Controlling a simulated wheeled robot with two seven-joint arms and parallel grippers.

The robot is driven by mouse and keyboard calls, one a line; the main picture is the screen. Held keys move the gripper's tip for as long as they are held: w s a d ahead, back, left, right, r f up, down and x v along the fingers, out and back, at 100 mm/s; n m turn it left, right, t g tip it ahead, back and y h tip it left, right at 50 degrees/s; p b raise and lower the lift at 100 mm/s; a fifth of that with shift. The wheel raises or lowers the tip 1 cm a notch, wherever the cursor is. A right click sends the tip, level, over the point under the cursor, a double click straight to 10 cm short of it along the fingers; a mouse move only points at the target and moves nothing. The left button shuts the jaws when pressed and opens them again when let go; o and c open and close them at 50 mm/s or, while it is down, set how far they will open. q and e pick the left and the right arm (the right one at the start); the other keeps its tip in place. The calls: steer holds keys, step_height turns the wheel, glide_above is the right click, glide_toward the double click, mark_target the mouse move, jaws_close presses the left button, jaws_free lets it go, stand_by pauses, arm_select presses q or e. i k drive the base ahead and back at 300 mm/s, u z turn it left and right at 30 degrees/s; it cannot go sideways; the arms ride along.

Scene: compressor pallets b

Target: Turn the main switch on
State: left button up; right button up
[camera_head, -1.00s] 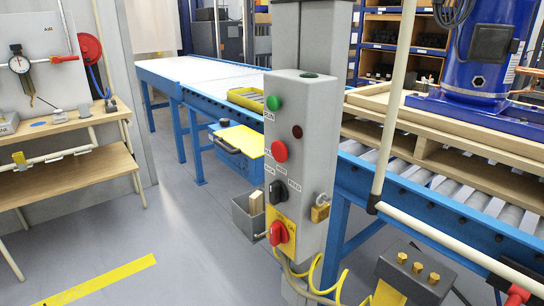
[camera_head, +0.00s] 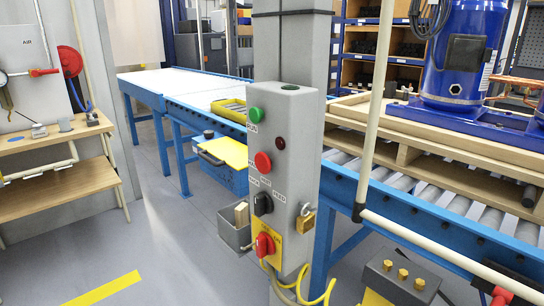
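A grey control box (camera_head: 290,180) on a grey post stands at the centre. Low on its front, a red rotary switch (camera_head: 264,246) sits on a yellow plate (camera_head: 276,228); I cannot tell its exact setting. Above it are a black selector knob (camera_head: 263,203), a red push button (camera_head: 263,162), a dark red lamp (camera_head: 280,143) that looks unlit, and a green push button (camera_head: 255,114). A brass padlock (camera_head: 306,222) hangs on the box's right side. Neither of my grippers is in view.
A blue roller conveyor (camera_head: 440,228) runs behind the box, bearing a wooden pallet (camera_head: 440,163) with a blue compressor (camera_head: 460,60). A dark box with brass fittings (camera_head: 402,282) is at lower right. A wooden bench (camera_head: 60,190) stands left. The floor at front left is clear.

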mark_target(264, 245)
steer(key=u, duration=1.65)
steer(key=i, duration=2.4)
steer(key=z, duration=2.95)
